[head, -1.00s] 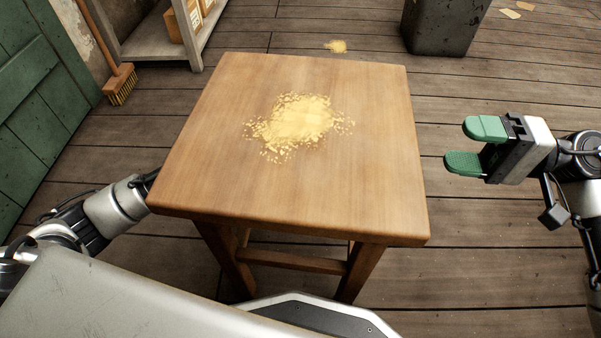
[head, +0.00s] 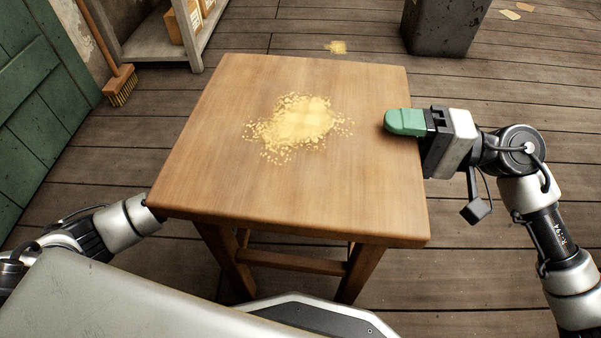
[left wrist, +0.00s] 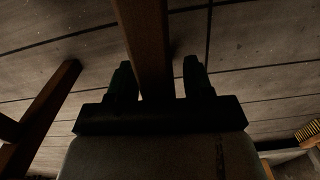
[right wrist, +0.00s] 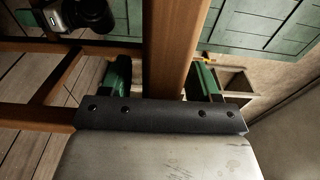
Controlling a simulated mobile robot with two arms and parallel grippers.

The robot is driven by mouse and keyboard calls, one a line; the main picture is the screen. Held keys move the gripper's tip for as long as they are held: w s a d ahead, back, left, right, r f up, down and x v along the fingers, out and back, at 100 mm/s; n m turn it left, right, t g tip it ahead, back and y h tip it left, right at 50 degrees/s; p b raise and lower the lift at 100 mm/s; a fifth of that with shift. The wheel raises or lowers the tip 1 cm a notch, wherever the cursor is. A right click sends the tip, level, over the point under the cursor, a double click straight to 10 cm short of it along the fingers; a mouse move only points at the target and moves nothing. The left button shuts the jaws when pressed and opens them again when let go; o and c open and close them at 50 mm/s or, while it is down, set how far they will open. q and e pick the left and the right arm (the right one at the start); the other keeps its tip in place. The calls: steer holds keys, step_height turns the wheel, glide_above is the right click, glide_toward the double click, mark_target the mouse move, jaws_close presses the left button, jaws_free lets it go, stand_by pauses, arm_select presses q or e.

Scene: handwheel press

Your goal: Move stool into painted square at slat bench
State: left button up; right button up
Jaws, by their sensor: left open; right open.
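The stool (head: 225,130) is wooden, with a square seat and a patch of pale yellow flakes on top, and stands upright on the plank floor. My right gripper (head: 404,122) is at the seat's right edge, one green finger above the seat and the other hidden beneath. The right wrist view shows the seat's edge (right wrist: 172,50) between its open fingers. My left gripper is hidden behind the seat's left corner in the head view. In the left wrist view (left wrist: 157,80) it is open around a wooden part of the stool (left wrist: 145,40), apparently a leg. No painted square or slat bench shows.
A green door (head: 35,100) and a broom (head: 122,82) are at the left. A shelf with boxes (head: 150,45) stands behind the stool, a dark bin (head: 440,28) at the back right.

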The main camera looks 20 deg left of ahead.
arm_select(q)
steer(key=c, duration=0.9)
arm_select(e)
steer(key=c, duration=1)
arm_select(q)
jaws_close()
arm_select(e)
jaws_close()
arm_select(q)
steer(key=shift+r, duration=0.3)
arm_select(e)
steer(key=shift+r, duration=0.25)
